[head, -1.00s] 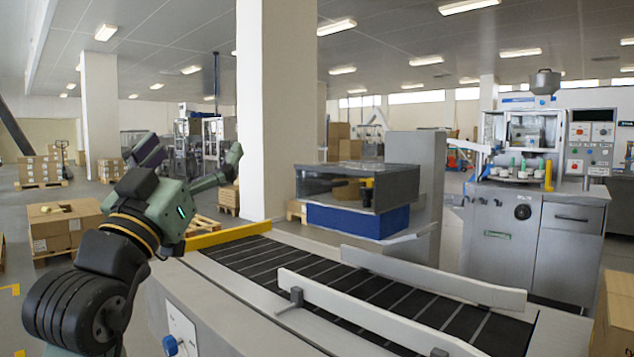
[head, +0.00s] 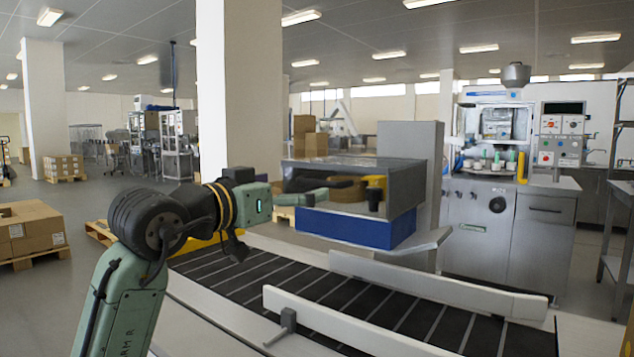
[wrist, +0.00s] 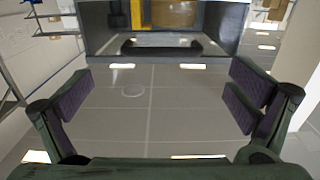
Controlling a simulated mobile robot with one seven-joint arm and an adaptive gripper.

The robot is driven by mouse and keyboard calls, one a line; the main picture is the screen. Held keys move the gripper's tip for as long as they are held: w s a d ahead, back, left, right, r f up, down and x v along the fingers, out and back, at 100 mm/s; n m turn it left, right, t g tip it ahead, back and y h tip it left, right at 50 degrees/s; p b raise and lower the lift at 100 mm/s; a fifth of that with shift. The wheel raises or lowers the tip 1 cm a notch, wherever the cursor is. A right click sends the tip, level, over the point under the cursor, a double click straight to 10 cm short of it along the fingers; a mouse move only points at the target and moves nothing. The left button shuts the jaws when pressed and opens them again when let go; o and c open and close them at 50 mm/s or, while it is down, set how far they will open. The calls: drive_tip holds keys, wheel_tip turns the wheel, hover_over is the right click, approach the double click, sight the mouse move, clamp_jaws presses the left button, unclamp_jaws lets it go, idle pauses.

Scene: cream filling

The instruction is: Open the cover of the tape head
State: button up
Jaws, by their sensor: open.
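The tape head stands over the conveyor in the head view, with a blue base (head: 350,230) and a grey, see-through box-like cover (head: 408,184) on top. Brown tape and a yellow part show through the cover. My gripper (head: 312,190) is at the left front of the cover in the head view; whether it touches cannot be told there. In the wrist view my gripper (wrist: 162,85) has its two fingers wide apart with nothing between them. The cover (wrist: 97,40), with a dark bar-like handle (wrist: 160,45), lies beyond the fingertips, at the top middle.
The conveyor (head: 230,285) runs below, with white guide rails (head: 430,285) along it. A grey upright panel (head: 410,140) stands behind the tape head. A filling machine (head: 497,170) is at the right. A white pillar (head: 240,90) rises at the left behind my arm.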

sight(316, 182)
drive_tip(key=p+x, duration=0.1)
drive_tip(key=x, duration=0.7)
drive_tip(key=c, duration=1.3)
drive_tip(key=shift+r, duration=0.15)
drive_tip(key=shift+c, duration=0.5)
